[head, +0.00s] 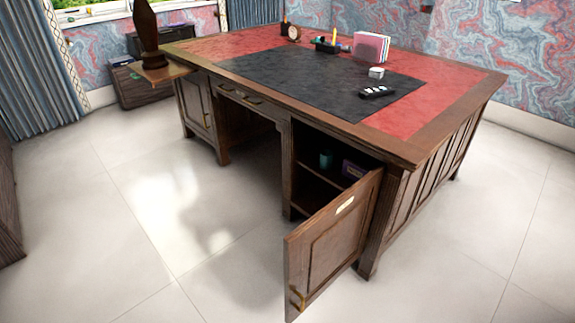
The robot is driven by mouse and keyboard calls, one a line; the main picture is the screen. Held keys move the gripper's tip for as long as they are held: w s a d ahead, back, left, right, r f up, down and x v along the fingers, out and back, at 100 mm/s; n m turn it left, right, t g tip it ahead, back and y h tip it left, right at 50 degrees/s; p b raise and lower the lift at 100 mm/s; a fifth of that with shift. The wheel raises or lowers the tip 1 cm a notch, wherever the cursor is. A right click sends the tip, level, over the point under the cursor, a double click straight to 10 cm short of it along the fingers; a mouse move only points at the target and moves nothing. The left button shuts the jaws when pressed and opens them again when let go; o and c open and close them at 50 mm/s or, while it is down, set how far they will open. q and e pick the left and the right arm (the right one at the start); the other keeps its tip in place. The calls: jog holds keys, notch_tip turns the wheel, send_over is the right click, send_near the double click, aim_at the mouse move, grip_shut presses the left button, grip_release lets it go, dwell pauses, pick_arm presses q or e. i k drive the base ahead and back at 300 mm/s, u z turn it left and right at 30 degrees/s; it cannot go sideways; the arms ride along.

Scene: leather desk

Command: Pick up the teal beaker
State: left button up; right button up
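The teal beaker (326,159) stands upright on a shelf inside the open right-hand cupboard of the desk. It is small and in shadow in the head view, left of a purple box (353,170). Its upper part is visible and nothing touches it that I can make out. Neither of my grippers shows in the head view.
The cupboard door (333,245) hangs open toward the front, right of the opening. The wooden desk (440,152) carries a black remote (377,92), a small white box (376,73) and a pink file holder (370,47). The floor (150,215) in front is clear.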

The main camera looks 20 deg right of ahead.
aim_at(326, 160)
jog(key=u, duration=0.55)
jog(key=i, duration=1.7)
jog(key=z, duration=0.3)
jog(key=i, duration=1.55)
jog(key=z, duration=1.6)
jog(key=i, duration=0.5)
jog(key=z, duration=0.35)
